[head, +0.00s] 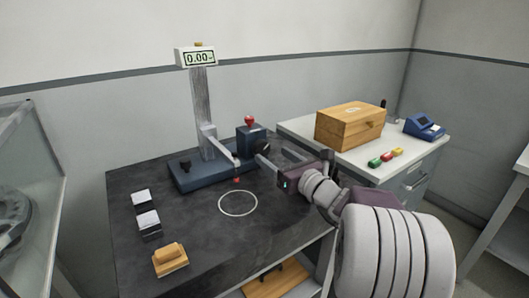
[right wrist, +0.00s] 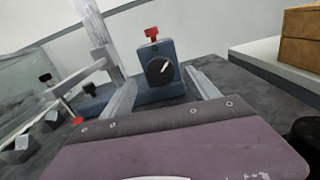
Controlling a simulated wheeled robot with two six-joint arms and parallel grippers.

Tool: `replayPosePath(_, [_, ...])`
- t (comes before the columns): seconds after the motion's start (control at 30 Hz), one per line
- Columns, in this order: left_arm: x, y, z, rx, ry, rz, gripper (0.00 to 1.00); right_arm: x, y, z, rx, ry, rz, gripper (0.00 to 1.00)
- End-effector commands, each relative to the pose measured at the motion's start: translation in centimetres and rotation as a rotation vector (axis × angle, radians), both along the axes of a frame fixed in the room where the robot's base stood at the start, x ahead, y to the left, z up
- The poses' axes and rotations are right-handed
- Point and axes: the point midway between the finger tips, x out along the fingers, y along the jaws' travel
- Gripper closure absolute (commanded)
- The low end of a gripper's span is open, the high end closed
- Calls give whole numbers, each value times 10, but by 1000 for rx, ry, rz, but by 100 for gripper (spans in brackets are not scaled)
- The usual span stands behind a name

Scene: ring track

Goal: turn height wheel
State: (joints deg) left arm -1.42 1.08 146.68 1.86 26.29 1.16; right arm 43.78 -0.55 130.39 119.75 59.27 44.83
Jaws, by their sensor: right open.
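A measuring stand with a dark blue base (head: 198,180) and grey column (head: 203,110) stands on the dark table. A blue block (head: 251,138) with a red knob on top sits at its right. In the right wrist view, the block's face bears a round black wheel (right wrist: 160,70) with a white mark; the wheel is hidden or too small to make out in the head view. My left gripper is not in view.
A display (head: 199,58) atop the column reads 0.00. A white ring (head: 238,203) marks the table before the stand. Dark blocks with white tops (head: 149,222) and a wooden piece (head: 170,260) lie left. A wooden box (head: 348,127) stands on the cabinet at right.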

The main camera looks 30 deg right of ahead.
Motion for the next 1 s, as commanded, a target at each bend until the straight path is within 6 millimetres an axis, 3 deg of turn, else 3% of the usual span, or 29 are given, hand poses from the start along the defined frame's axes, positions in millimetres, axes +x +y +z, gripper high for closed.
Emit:
replayPosePath(0.1, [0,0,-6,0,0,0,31,25,3,-2,0,1,5,31])
replayPosePath(0.23, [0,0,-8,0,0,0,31,43,4,-1,0,1,2,31])
replayPosePath(0.57, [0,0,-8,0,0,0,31,51,4,0,1,0,-1,31])
replayPosePath(0.67, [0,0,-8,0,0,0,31,51,4,0,1,0,-1,53])
replayPosePath(0.8, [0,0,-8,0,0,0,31,51,4,0,1,0,-1,92])
replayPosePath(1.0, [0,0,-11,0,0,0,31,51,4,-1,-12,-1,-1,93])
